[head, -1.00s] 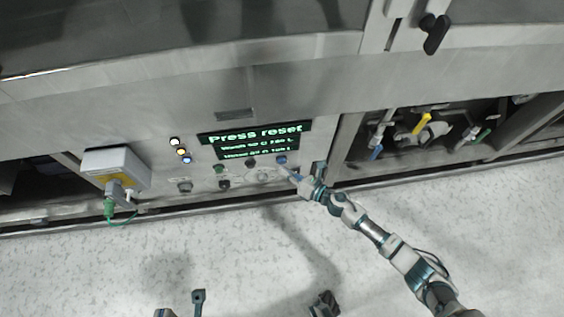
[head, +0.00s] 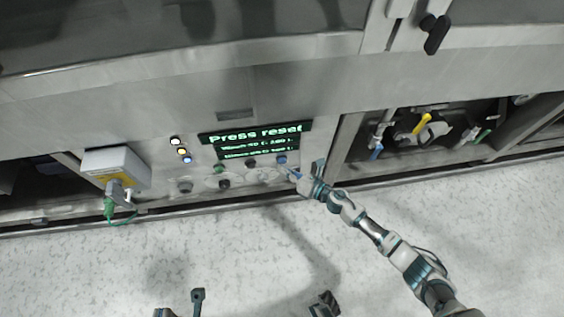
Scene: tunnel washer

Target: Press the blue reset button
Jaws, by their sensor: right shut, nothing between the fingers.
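The blue reset button (head: 281,160) is on the washer's control panel in the head view, just below the right end of the display (head: 254,139). My right gripper (head: 293,174) is shut and empty. Its tip is just below and right of the blue button in the picture, close to the panel; a small gap shows between tip and button in the picture. The depth of that gap is hard to tell. My left gripper is not in view.
A green button (head: 221,168) and dark knobs sit left of the blue button. White, yellow and blue lamps (head: 180,151) are further left. A grey box (head: 116,167) with a green cable juts out at left. An open bay with a yellow-handled valve (head: 423,123) is at right.

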